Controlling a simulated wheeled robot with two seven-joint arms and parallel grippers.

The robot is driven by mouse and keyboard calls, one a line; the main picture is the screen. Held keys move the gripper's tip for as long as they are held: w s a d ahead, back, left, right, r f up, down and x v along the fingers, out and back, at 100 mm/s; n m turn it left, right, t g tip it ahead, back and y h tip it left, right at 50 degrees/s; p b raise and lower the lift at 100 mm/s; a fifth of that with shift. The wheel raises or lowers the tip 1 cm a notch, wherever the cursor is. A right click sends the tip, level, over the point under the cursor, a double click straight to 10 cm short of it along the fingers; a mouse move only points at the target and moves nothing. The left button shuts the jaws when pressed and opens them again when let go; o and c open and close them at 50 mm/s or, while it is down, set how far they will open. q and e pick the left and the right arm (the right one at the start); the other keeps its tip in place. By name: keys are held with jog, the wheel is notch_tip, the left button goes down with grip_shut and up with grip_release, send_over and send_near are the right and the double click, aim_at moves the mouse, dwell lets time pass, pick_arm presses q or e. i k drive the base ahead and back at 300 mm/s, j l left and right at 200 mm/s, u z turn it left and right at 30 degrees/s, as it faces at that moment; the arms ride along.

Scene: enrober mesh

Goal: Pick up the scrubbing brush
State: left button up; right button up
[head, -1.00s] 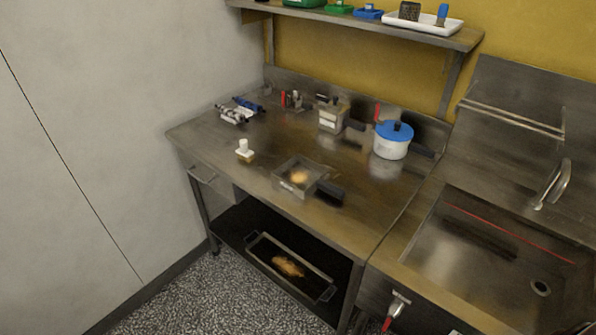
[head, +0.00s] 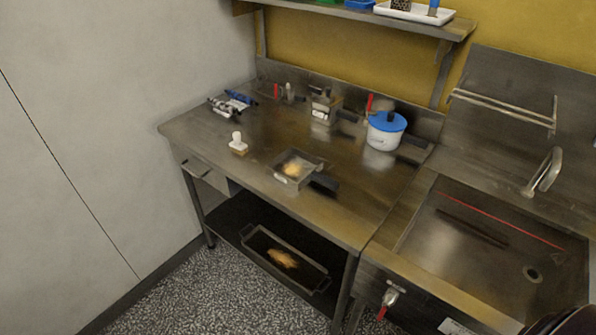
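The scrubbing brush appears to be the small thing with a white knob handle and a tan base (head: 238,145). It stands upright, handle up, on the left part of the steel table (head: 210,127), near the front edge. Nothing touches it. Neither of my grippers shows in the head view. Only a dark rounded shape, perhaps part of my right arm, shows at the bottom right corner.
A square pan (head: 297,170) with a dark handle sits right of the brush. A blue-lidded white pot (head: 384,132), a metal container (head: 325,107) and blue-and-white tubes (head: 228,104) stand behind. A sink (head: 480,240) is right; a tray (head: 285,257) lies on the lower shelf.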

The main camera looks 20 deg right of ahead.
aim_at(237, 147)
jog(key=i+j, duration=0.25)
jog(key=i, duration=0.2)
jog(key=i+j, duration=0.25)
jog(key=i, duration=0.15)
